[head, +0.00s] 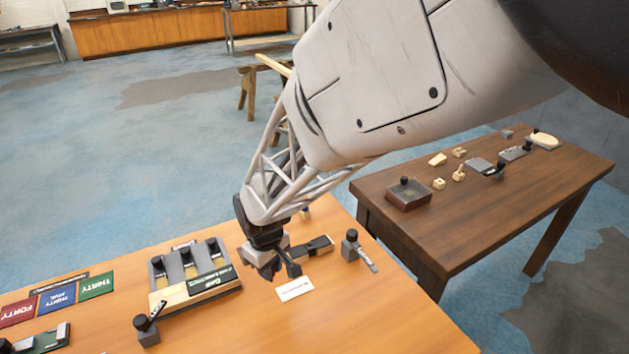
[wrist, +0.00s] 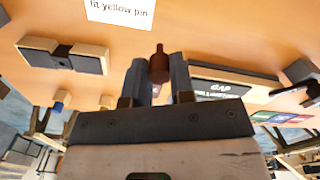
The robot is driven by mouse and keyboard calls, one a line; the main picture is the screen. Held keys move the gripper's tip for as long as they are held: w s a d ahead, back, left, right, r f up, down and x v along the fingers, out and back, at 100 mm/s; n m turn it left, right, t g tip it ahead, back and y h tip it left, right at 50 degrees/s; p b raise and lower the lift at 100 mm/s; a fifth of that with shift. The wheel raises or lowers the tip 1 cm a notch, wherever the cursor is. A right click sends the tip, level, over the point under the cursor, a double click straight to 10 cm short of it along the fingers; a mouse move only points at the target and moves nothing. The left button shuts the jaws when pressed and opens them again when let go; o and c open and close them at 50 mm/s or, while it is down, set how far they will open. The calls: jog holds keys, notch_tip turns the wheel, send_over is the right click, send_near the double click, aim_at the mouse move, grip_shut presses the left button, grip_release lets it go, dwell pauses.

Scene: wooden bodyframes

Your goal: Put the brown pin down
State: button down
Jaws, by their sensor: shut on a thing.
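The brown pin (wrist: 159,66) is between the two fingers of my gripper (wrist: 159,80) in the wrist view, its rounded tip standing out past them. My gripper is shut on it. In the head view my gripper (head: 272,266) is over the light wooden table (head: 240,325), between the slotted grey fixture and the white label. The pin cannot be made out in the head view. How high the pin is above the table is unclear.
A slotted grey fixture (head: 190,272) stands left of my gripper. A white label (head: 295,289) lies just right, its wrist-view text (wrist: 120,10) reading "fit yellow pin". A black-and-wood block (head: 318,246) and a small clamp (head: 352,244) are further right. The table's front right is clear.

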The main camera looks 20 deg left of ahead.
dwell(0.3)
jog(key=w+a, duration=0.3)
jog(key=w+a+f, duration=0.1)
jog(key=w+a, duration=0.7)
jog(key=shift+w+a+f, duration=0.1)
jog(key=shift+w+f, duration=0.1)
jog(key=shift+f, duration=0.05)
dwell(0.4)
jog(key=shift+f, duration=1.75)
jog(key=shift+f, duration=0.15)
jog(key=c, duration=1)
grip_release()
